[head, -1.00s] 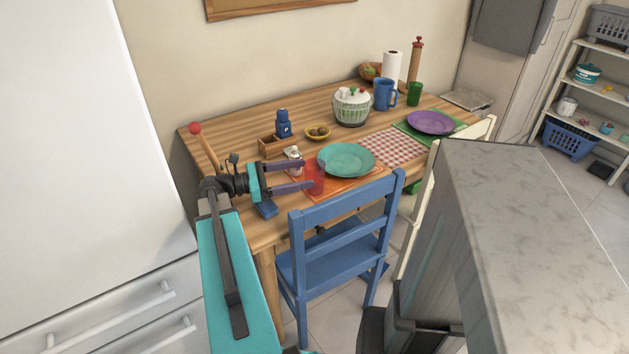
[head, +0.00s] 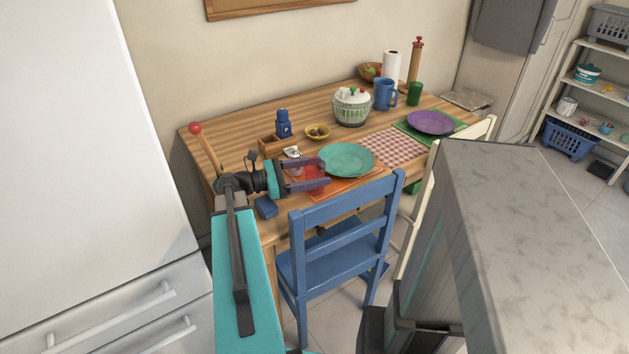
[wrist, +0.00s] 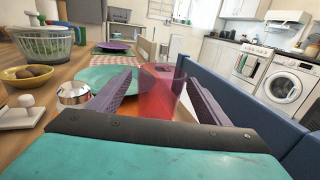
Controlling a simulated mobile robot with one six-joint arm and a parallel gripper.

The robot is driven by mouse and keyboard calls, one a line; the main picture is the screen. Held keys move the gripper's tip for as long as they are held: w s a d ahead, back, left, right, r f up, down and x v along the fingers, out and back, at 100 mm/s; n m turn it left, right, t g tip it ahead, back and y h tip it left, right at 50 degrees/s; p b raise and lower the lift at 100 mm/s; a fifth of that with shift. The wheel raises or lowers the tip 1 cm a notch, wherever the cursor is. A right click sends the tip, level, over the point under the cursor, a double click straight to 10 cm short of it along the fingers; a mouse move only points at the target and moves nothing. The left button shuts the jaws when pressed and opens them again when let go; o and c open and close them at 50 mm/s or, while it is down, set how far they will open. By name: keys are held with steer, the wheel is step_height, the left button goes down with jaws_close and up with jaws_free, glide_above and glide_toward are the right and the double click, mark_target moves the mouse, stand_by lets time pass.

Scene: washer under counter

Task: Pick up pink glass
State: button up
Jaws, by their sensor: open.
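The pink glass (wrist: 160,92) is translucent and stands upright between the two purple fingers of my gripper (wrist: 158,95) in the wrist view. In the head view the glass (head: 313,177) is partly hidden by the fingers of my gripper (head: 322,173). The gripper is open, with a finger on each side of the glass; a gap shows at the left finger, and I cannot tell if the right one touches. The glass is on the orange placemat (head: 345,184), beside the teal plate (head: 346,159).
A blue chair (head: 345,213) stands close in front of the table, its back near the gripper. A small silver-topped jar (wrist: 73,92) is left of the fingers. A yellow bowl (head: 317,132) and a blue grinder (head: 283,124) stand farther back.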

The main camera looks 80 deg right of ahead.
steer(key=c, duration=1.3)
steer(key=shift+r, duration=0.1)
steer(key=shift+r, duration=4.95)
